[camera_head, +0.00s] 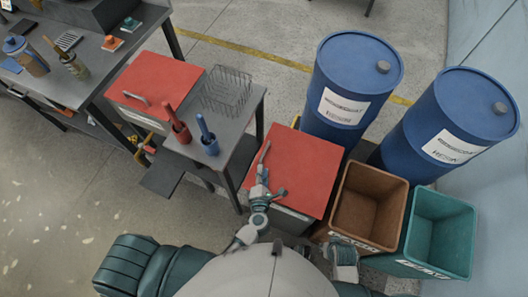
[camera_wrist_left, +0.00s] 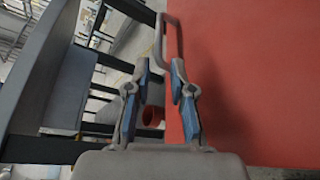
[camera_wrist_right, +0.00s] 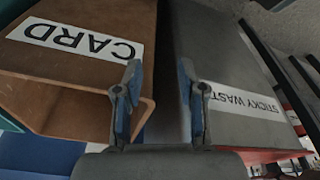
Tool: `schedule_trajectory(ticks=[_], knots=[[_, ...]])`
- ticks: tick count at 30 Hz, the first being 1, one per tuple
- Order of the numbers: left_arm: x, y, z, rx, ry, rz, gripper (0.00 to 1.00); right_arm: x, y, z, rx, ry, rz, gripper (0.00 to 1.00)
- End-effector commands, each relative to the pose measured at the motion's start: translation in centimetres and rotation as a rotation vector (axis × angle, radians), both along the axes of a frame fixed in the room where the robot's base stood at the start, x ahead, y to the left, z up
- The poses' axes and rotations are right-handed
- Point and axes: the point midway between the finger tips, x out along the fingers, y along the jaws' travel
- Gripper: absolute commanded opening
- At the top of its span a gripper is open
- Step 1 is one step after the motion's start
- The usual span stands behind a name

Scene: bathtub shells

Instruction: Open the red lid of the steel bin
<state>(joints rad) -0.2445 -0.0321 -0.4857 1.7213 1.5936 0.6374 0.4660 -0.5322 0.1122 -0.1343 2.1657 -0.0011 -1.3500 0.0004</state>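The red lid (camera_head: 303,166) lies flat and closed on the steel bin (camera_head: 291,219). Its grey bar handle (camera_head: 264,153) stands along the lid's left edge. My left gripper (camera_head: 263,184) is over the near left part of the lid. In the left wrist view, the left gripper (camera_wrist_left: 160,65) is open, with the end of the handle (camera_wrist_left: 173,22) between or just beyond its fingertips; contact is unclear. The red lid (camera_wrist_left: 245,75) fills the right side there. My right gripper (camera_wrist_right: 157,70) is open and empty, facing the brown bin and the steel bin's labelled side (camera_wrist_right: 235,100).
A brown bin (camera_head: 345,238) and a teal bin (camera_head: 420,264) stand right of the steel bin. Two blue drums (camera_head: 345,65) stand behind. At left, a grey table (camera_head: 218,132) carries a red box (camera_head: 155,85), wire basket (camera_head: 226,92) and two cups.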

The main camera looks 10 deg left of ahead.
Motion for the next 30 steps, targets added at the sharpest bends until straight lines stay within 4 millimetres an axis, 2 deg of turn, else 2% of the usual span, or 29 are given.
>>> schedule_trajectory(ticks=[1, 6, 12, 18, 26, 28, 29, 30], knots=[[1.3, 0.2, -0.3, 0.001, -0.002, 0.0, 0.23, -0.1, -0.1, 0.1, 0.0, 0.001, 0.0, 0.4], [5.1, 0.8, -1.2, 0.002, -0.002, -0.001, 0.23, -0.2, -0.1, 1.5, 0.0, -0.003, -0.001, 0.4], [8.2, 1.3, -1.9, 0.002, -0.001, -0.001, 0.23, -0.4, -0.2, 3.1, 0.0, -0.007, -0.002, 0.4], [9.4, 1.5, -2.1, 0.002, -0.001, -0.001, 0.23, -0.5, -0.2, 3.9, 0.0, -0.009, -0.003, 0.4], [9.5, 1.5, -2.1, 0.002, 0.0, -0.001, 0.23, -0.5, -0.2, 3.9, 0.0, -0.009, -0.003, 0.4], [9.5, 1.5, -2.1, 0.002, 0.0, -0.001, 0.05, -0.5, -0.2, 3.9, 0.0, -0.009, -0.003, 0.4], [9.5, 1.5, -2.1, 0.002, 0.0, -0.001, 0.0, -0.5, -0.2, 3.9, 0.0, -0.009, -0.003, 0.4], [9.5, 1.5, -2.1, 0.002, 0.0, -0.001, 0.0, -0.5, -0.2, 3.9, 0.0, -0.009, -0.003, 0.4]])
